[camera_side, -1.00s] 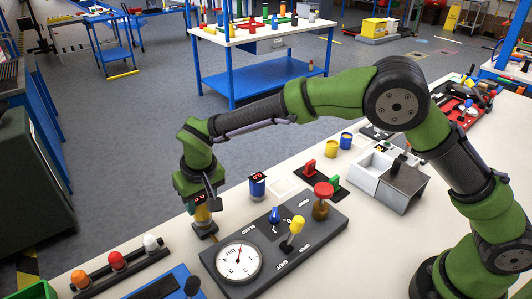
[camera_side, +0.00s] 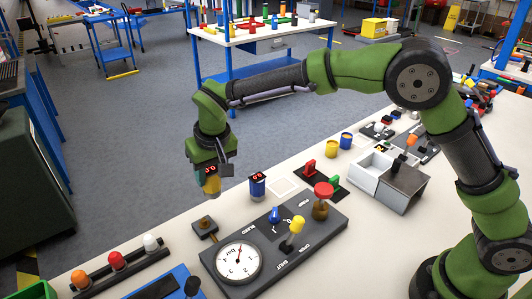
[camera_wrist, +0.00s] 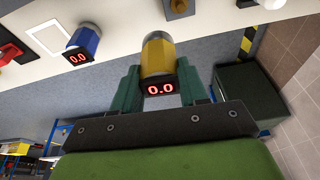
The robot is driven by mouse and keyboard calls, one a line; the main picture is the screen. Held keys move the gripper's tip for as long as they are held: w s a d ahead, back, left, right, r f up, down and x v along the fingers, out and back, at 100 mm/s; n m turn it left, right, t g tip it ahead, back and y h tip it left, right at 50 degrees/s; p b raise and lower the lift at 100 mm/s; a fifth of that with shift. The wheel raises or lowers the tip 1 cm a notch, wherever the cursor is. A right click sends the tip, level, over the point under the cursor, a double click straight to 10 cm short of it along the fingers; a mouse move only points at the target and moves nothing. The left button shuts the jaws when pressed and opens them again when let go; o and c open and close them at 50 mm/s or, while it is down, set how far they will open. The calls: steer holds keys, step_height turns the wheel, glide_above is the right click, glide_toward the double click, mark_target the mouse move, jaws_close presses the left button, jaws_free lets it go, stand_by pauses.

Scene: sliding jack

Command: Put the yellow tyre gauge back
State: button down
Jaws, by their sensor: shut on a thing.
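The yellow tyre gauge (camera_side: 211,187) is held in my gripper (camera_side: 209,177), in the air above the bench's far edge. In the wrist view the gauge (camera_wrist: 157,58) sits between the green fingers of my gripper (camera_wrist: 160,76), its display reading 0.0. A blue gauge (camera_side: 257,187) stands on the bench to the right, and it also shows in the wrist view (camera_wrist: 84,42). Beside it is an empty white-outlined square (camera_side: 282,186), also in the wrist view (camera_wrist: 47,38). A dark block with a brass fitting (camera_side: 205,226) lies below my gripper, bare on top.
A grey panel (camera_side: 330,222) with a dial, a blue lever, a yellow lever and a red knob lies in front. A rail with orange, red and white knobs (camera_side: 116,268) is at lower left. Yellow and blue cups (camera_side: 332,147) and a grey bin (camera_side: 403,188) stand further right.

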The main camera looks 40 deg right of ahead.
steer(key=d+r, duration=0.2)
steer(key=d, duration=0.2)
steer(key=shift+n, duration=0.4)
steer(key=shift+s+d+f, duration=0.15)
steer(key=shift+d+f, duration=0.05)
steer(key=shift+f, duration=2.4)
steer(key=shift+s+d+f, duration=0.1)
steer(key=shift+d+f, duration=0.05)
steer(key=shift+f, duration=2.4)
steer(key=shift+f, duration=0.1)
steer(key=c, duration=0.6)
jaws_free()
steer(key=shift+f, duration=0.1)
